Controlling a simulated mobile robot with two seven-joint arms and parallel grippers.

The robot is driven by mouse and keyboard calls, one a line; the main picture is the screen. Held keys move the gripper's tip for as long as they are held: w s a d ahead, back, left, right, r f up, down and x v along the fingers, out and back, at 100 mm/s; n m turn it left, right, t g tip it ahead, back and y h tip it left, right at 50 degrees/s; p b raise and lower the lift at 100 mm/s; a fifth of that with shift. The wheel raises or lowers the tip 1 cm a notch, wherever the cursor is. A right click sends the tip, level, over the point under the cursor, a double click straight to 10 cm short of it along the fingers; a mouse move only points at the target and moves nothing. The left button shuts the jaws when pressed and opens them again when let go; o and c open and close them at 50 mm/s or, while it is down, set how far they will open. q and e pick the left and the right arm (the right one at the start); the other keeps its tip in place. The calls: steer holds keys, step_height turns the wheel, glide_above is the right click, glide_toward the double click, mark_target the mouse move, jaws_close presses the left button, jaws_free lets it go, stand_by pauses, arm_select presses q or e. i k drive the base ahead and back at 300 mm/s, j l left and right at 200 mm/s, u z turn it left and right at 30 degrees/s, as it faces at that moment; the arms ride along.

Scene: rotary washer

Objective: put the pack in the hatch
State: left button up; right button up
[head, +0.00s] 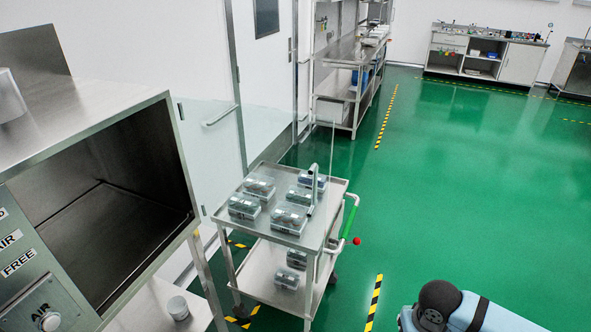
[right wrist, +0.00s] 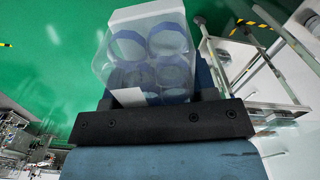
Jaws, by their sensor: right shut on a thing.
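The hatch (head: 193,215) is a steel box at the left of the head view, its dark chamber open towards me. A clear glass door (head: 270,125) stands swung out from its right edge, with a metal handle (head: 313,188). The pack (right wrist: 148,45) is clear plastic with several round blue-rimmed containers inside and a white side. My right gripper (right wrist: 165,118) is shut on it in the right wrist view; its finger hides the pack's near end. In the head view only part of my right arm shows at the bottom right, without the pack. My left gripper is not in view.
A steel trolley (head: 253,223) with several similar packs on two shelves stands right of the hatch, behind the door. A small grey pot (head: 178,307) sits on a white surface below the hatch. The green floor (head: 450,190) at the right is clear.

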mark_target(97, 251)
steer(key=k+j+u, duration=0.1)
steer(key=u, duration=1.4)
